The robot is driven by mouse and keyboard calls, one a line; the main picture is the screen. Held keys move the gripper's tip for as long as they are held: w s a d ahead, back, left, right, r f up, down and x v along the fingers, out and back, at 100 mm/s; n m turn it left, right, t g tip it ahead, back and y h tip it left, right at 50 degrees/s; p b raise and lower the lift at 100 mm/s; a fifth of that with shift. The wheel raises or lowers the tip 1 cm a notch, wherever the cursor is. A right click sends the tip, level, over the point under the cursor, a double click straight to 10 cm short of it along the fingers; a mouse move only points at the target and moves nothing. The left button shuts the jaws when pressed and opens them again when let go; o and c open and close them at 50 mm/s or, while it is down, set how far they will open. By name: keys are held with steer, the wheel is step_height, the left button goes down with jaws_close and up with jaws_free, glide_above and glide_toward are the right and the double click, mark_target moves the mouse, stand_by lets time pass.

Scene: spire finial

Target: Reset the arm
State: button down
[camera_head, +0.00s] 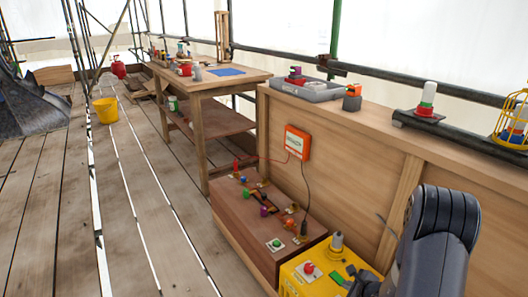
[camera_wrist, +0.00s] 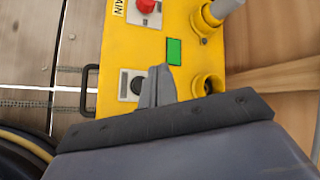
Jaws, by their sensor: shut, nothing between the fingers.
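My gripper (camera_wrist: 156,84) shows in the wrist view with its dark fingers together and nothing between them. It is over a yellow box (camera_wrist: 185,75) that has a red button (camera_wrist: 146,5), a green patch (camera_wrist: 174,51), a round dark knob and round yellow sockets. In the head view my dark arm comes in at the lower right. The yellow box (camera_head: 300,284) also shows there, beside and partly behind the arm. I cannot tell whether the fingers touch the box.
A brown wooden box (camera_head: 240,222) with coloured knobs stands behind the yellow box. An orange box (camera_head: 297,142) hangs on the wooden panel at right. A grey tray (camera_head: 306,90) sits on its ledge. A workbench (camera_head: 207,87) stands farther back. The plank floor at left is mostly clear.

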step_height(320, 180, up, 2)
steer(key=shift+r+p, duration=0.15)
steer(key=shift+p, duration=0.15)
step_height(320, 180, down, 5)
steer(key=b, duration=0.3)
steer(key=f+b, duration=0.1)
steer(key=b, duration=0.2)
steer(key=shift+b, duration=0.4)
